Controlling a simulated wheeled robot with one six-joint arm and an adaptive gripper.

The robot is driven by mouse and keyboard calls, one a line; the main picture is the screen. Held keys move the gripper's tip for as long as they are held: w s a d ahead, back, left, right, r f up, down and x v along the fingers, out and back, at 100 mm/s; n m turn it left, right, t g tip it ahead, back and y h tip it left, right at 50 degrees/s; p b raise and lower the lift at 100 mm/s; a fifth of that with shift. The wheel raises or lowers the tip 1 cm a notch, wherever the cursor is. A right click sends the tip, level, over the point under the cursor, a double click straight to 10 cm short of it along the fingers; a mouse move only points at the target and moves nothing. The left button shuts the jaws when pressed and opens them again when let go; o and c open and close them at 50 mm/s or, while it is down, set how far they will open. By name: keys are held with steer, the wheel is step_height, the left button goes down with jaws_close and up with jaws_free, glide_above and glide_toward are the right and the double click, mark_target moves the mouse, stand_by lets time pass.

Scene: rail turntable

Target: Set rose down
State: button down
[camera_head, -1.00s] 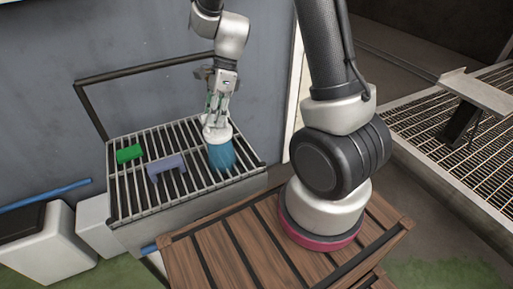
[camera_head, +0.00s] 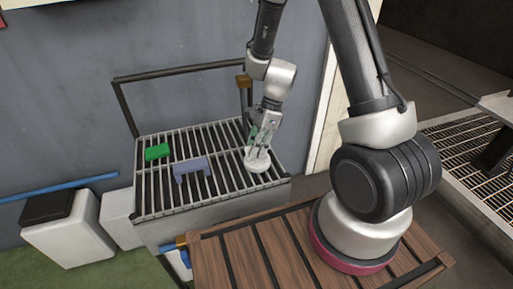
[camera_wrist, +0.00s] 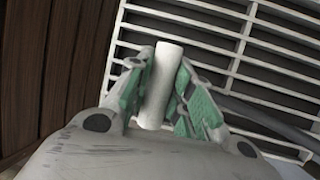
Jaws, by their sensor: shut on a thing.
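The rose seems to be the white piece with a broad round head (camera_head: 257,162) and a slim stem. My gripper (camera_head: 258,146) is shut on its stem above the right part of the slatted metal rack (camera_head: 160,207). The head is low at the slats; I cannot tell whether it touches them. In the wrist view, the white stem (camera_wrist: 164,75) stands between the green-padded fingers of my gripper (camera_wrist: 162,88). The round head is hidden there.
A green block (camera_head: 157,152) and a violet-blue block (camera_head: 193,169) lie on the rack, left of the rose. A dark rail (camera_head: 180,70) rises behind, with a brown block (camera_head: 243,80) at its right end. Wooden slats (camera_head: 245,262) lie in front.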

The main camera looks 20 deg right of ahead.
steer(key=c, duration=1.3)
jaws_free()
steer(key=shift+f, duration=0.1)
steer(key=d+r+n+t, duration=0.1)
steer(key=d+r+n, duration=0.15)
steer(key=r, duration=0.65)
steer(key=d+r+n, duration=0.2)
steer(key=d+r, duration=0.2)
steer(key=r, duration=0.5)
steer(key=s+d+r+n+t+h, duration=0.1)
steer(key=s+d+r+n+t, duration=0.1)
steer(key=s+r+n, duration=0.2)
steer(key=s+d+r+n+t+h, duration=0.1)
steer(key=s+d+r+n+h, duration=0.1)
steer(key=s, duration=0.5)
steer(key=s+d+r+n+t+h, duration=0.1)
steer(key=s+d+r+n+t, duration=0.1)
steer(key=s+d+r+n, duration=0.2)
steer(key=shift+s+d+r+n+t+h, duration=0.15)
steer(key=shift+s+r+n, duration=0.3)
steer(key=shift+r+n, duration=0.45)
steer(key=shift+s+d+r+n+t+h, duration=0.15)
steer(key=shift+s+r+n, duration=0.35)
steer(key=shift+n, duration=0.55)
